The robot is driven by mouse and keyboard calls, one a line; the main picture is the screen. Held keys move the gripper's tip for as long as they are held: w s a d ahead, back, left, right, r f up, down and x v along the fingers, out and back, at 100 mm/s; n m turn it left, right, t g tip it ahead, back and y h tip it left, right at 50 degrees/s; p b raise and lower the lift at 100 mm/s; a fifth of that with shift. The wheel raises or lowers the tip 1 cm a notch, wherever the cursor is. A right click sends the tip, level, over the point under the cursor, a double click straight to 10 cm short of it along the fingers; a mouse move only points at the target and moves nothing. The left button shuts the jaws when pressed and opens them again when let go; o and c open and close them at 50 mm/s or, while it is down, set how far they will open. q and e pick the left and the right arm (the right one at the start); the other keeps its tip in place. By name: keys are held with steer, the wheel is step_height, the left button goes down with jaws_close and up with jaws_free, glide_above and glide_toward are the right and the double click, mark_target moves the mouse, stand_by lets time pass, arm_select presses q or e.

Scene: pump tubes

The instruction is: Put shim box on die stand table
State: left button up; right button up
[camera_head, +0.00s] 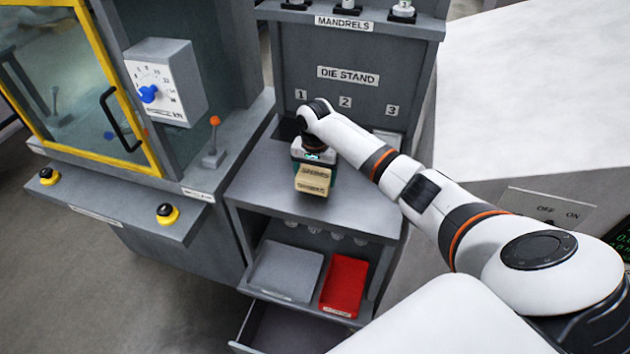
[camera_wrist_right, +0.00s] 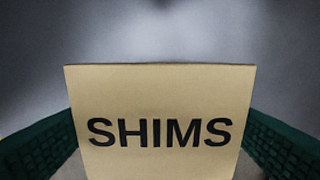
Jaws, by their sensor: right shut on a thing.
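The shim box (camera_head: 313,180) is a small tan box at the die stand table (camera_head: 262,185), a grey surface below the "DIE STAND" sign. My right gripper (camera_head: 316,165) is shut on it, reaching in from the right. In the right wrist view the box (camera_wrist_right: 160,120) shows its "SHIMS" lettering between the two green fingers. The box appears over the table's front middle part; I cannot tell whether it touches the surface. My left gripper is not in view.
Numbered places 1, 2 and 3 mark the back panel (camera_head: 345,77). Below the table are a grey tray (camera_head: 285,270), a red tray (camera_head: 344,284) and an open drawer (camera_head: 285,330). A yellow-framed press (camera_head: 85,80) with a lever (camera_head: 214,145) stands left. The table's left part is clear.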

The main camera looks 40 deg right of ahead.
mark_target(315, 174)
steer(key=shift+f, duration=1.75)
steer(key=o, duration=1.1)
steer(key=shift+f, duration=0.15)
steer(key=shift+s, duration=0.1)
step_height(315, 174, up, 12)
steer(key=shift+r+b, duration=0.2)
steer(key=shift+b, duration=0.25)
